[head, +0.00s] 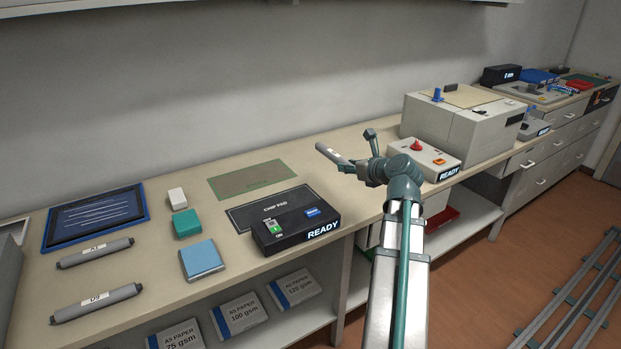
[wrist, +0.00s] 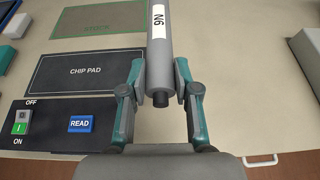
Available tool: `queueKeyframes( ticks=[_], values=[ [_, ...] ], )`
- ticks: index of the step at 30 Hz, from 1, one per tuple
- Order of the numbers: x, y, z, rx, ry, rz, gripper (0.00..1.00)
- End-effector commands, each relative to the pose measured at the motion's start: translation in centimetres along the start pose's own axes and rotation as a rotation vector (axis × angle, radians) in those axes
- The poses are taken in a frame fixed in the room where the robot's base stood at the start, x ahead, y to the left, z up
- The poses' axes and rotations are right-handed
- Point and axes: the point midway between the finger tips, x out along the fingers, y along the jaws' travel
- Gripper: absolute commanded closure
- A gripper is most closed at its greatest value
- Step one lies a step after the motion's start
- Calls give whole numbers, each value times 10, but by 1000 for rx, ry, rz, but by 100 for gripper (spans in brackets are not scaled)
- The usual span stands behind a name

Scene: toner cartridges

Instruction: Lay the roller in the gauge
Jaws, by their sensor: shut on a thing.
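A grey roller (head: 328,152) with a white label is held above the bench in the head view. In the wrist view the roller (wrist: 158,55) points away from me, its label seeming to read N6, with its dark near end pin between the fingers. My gripper (head: 358,164) is shut on it near that end; its fingers (wrist: 160,78) flank the roller in the wrist view. I cannot tell for sure which thing is the gauge. A pale box with a red knob (head: 416,146) and a READY sign stands just right of my gripper.
Two more grey rollers, A1 (head: 95,253) and D9 (head: 96,303), lie at the left. A black reader box (head: 291,232) and the chip pad (head: 262,209) lie left of my gripper. A large beige machine (head: 466,123) stands at the right.

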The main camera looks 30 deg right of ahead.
Motion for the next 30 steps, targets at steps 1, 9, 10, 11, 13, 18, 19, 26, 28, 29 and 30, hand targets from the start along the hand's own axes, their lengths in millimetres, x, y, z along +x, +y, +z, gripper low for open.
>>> queueKeyframes(
  ticks=[1, 9, 10, 11, 13, 18, 19, 26, 28, 29, 30],
  values=[
    [4, -4, 0, -2, 1, 8, 100],
    [54, -31, -4, -2, 2, 15, 100],
    [61, -34, -4, -3, 2, 15, 100],
    [67, -38, -5, -3, 2, 15, 100],
    [82, -46, -7, -3, 2, 14, 100],
    [113, -57, -25, -1, 2, 14, 100],
    [118, -59, -28, -1, 3, 15, 100],
    [136, -67, -40, -3, 1, 13, 100],
    [138, -67, -42, -3, 1, 13, 100],
    [139, -68, -43, -3, 1, 13, 100],
    [142, -69, -44, -3, 1, 13, 100]
  ],
)
